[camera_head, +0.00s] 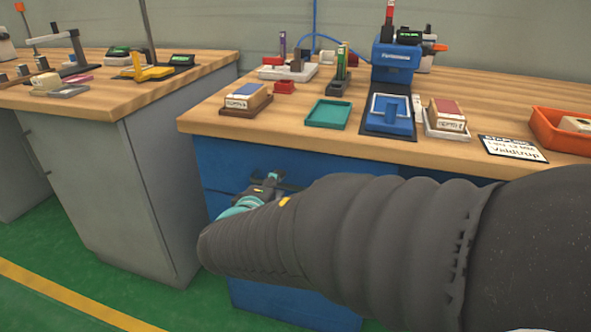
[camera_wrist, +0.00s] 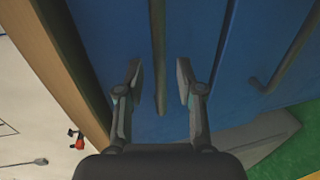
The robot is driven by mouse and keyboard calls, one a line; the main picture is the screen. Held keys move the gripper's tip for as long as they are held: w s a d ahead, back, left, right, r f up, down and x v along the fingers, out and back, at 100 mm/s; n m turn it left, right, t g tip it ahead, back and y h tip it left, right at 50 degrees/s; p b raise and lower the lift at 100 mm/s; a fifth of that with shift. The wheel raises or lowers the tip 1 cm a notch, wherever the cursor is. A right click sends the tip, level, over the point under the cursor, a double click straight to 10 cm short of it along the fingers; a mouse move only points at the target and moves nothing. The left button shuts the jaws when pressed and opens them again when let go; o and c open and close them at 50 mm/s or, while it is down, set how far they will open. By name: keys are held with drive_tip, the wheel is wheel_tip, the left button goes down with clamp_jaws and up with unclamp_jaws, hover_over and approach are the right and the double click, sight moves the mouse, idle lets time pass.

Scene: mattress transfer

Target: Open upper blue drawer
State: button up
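The upper blue drawer (camera_head: 228,160) is the top front of the blue cabinet, just under the wooden worktop, and its face looks flush. It also shows in the wrist view (camera_wrist: 200,35). Its dark bar handle (camera_wrist: 157,55) runs between my two fingers. My gripper (camera_wrist: 158,82) is open, with one finger on each side of the handle and a visible gap to both. In the head view my gripper (camera_head: 264,188) is at the drawer front, and my arm hides much of the cabinet. Whether the fingertips touch the drawer face, I cannot tell.
A lower blue drawer shows its own handle (camera_wrist: 284,62) in the wrist view. The wooden worktop (camera_head: 285,123) overhangs the drawers and carries trays and stamps. A grey cabinet (camera_head: 150,185) stands to the left, across a gap of green floor.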

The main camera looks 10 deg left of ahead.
drive_tip(key=shift+w+f, duration=0.1)
drive_tip(key=shift+w, duration=0.45)
clamp_jaws()
drive_tip(key=shift+d, duration=0.1)
